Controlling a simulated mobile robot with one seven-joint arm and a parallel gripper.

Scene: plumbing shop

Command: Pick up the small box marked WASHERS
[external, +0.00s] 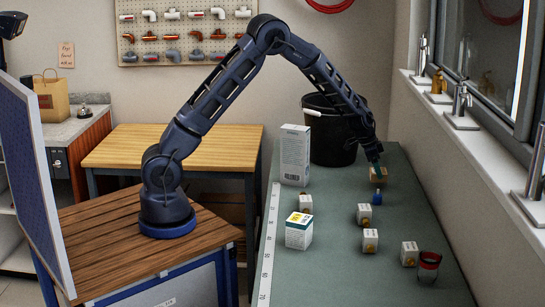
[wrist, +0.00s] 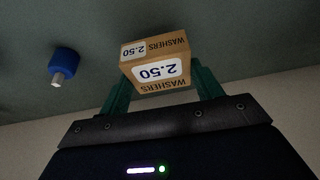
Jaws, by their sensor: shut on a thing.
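The small brown box marked WASHERS (wrist: 157,62) is between the green fingers of my gripper (wrist: 158,92) in the wrist view. Its white label reads 2.50 and appears upside down. In the external view the box (external: 378,175) is at the end of my arm, toward the far right part of the green bench. My gripper (external: 377,165) is shut on the box. I cannot tell for sure whether the box touches the bench top.
A blue fitting (external: 378,197) stands close in front of the box. A black bucket (external: 330,135) and a tall white box (external: 294,155) are to the left. Several small white boxes, a yellow-labelled carton (external: 299,231) and a red-topped jar (external: 428,266) stand nearer on the bench (external: 330,275).

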